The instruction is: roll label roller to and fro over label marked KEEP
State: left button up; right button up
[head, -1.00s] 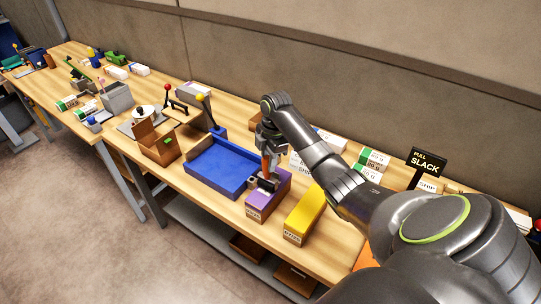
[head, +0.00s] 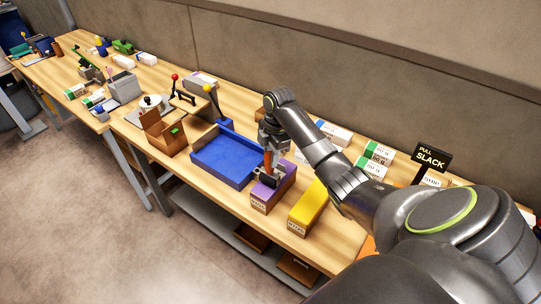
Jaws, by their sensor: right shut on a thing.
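My right gripper (head: 271,152) is shut on the label roller (head: 268,179), whose orange-brown handle stands up between the fingers. The roller's dark head is down at the top of a purple ream (head: 287,180), towards its near end. The purple ream lies on the bench with a white label (head: 259,206) on its near end face; its print is too small to read surely. Any label under the roller is hidden, and I cannot make out the word KEEP. My left gripper is not in view.
A yellow ream (head: 311,203) lies just right of the purple one. A blue tray (head: 205,172) stands close on the left, with a brown open box (head: 163,138) beyond. White and green packs (head: 376,157) and a "PULL SLACK" sign (head: 431,158) stand behind my arm.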

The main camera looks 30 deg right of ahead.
jog(key=shift+w+d, duration=0.3)
jog(key=shift+d, duration=0.5)
jog(key=shift+w+d, duration=0.25)
jog(key=shift+d, duration=0.55)
jog(key=shift+a, duration=0.15)
jog(key=shift+s+a, duration=0.3)
jog(key=shift+a, duration=0.5)
jog(key=shift+s+a, duration=0.3)
jog(key=shift+a, duration=0.5)
jog(key=shift+r, duration=3.05)
jog(key=shift+f, duration=0.1)
